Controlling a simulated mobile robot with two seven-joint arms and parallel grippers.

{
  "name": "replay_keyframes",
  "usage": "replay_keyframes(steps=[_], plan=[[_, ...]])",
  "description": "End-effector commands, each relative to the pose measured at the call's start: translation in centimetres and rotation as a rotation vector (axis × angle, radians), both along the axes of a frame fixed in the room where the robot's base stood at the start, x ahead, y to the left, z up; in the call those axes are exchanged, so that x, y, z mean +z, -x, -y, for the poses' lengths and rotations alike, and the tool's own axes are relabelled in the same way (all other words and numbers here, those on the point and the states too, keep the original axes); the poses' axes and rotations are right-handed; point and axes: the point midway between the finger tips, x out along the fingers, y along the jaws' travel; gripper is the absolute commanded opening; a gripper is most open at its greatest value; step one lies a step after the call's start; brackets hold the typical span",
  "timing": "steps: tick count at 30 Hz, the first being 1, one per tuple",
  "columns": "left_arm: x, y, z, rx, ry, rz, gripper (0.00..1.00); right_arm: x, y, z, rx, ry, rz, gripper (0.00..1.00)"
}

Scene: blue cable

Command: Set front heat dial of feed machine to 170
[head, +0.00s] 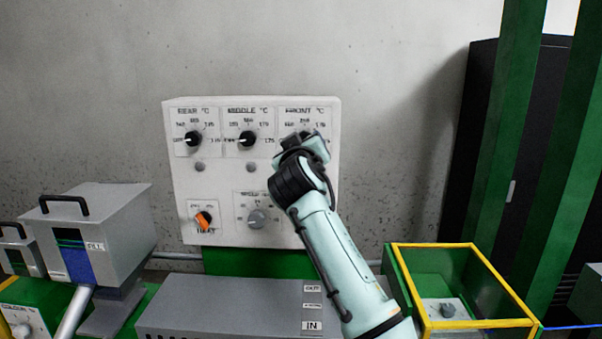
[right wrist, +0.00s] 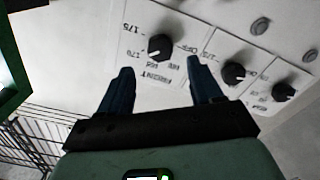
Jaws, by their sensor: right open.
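The front heat dial (right wrist: 160,47) is a black round knob on the white panel (head: 220,180), with a white pointer mark toward its lower left in the right wrist view. Labels reading about 170 and 175 lie left of it there; its exact setting is hard to read. In the head view my right gripper (head: 302,142) covers this dial. In the right wrist view my right gripper (right wrist: 159,67) is open, its two dark fingers pointing at the panel, one tip on each side below the knob, with nothing between them. My left gripper is not in view.
The middle dial (head: 247,139) and rear dial (head: 193,139) sit left of the front one. An orange-pointer switch (head: 203,219) and a grey knob (head: 257,218) are lower on the panel. A yellow-edged green box (head: 447,246) and green post (head: 492,130) stand at right.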

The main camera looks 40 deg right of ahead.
Motion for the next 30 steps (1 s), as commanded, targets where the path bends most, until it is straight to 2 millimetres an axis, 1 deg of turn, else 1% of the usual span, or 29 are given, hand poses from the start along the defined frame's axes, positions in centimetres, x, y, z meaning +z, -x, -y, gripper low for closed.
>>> replay_keyframes(steps=[1,3,9,12,18,30], plan=[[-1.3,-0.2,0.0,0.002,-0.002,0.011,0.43,-0.5,0.9,-1.0,0.006,-0.002,0.003,0.65],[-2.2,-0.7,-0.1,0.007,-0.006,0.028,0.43,-0.6,1.9,-1.8,0.006,-0.002,0.003,0.65],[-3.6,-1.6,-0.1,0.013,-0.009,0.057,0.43,-0.3,4.4,-3.9,0.005,-0.001,0.002,0.65],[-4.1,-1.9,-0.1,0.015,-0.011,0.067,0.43,-0.2,5.2,-4.5,0.004,-0.001,0.001,0.65],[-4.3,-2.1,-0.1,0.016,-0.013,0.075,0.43,0.0,5.9,-4.9,-0.001,0.0,0.0,0.65],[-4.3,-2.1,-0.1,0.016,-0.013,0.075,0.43,0.0,5.9,-4.9,-0.001,0.001,0.0,0.65]])
